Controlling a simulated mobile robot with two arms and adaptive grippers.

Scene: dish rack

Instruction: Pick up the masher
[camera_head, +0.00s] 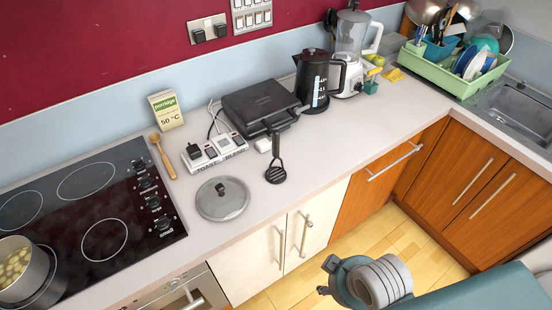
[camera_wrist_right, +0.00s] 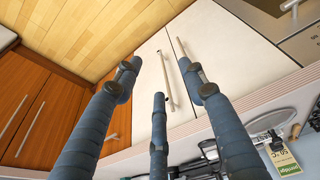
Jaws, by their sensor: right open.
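The black masher (camera_head: 276,160) lies on the light worktop near its front edge. Its slotted oval head is toward the front and its handle points back, close to the black sandwich press (camera_head: 259,106). My right gripper (camera_head: 331,277) is in front of the worktop, over the floor, to the right of the masher and nearer me in the head view. It is apart from the masher. In the right wrist view its blue-grey fingers (camera_wrist_right: 160,80) are spread with nothing between them. I cannot clearly make out the masher in that view. My left gripper is not in view.
A pan lid (camera_head: 222,199) lies left of the masher, with a socket strip (camera_head: 214,152) behind. A kettle (camera_head: 313,79) and blender (camera_head: 350,50) stand behind right. The hob (camera_head: 80,215) is left; the green dish rack (camera_head: 440,72) is far right. Worktop right of the masher is clear.

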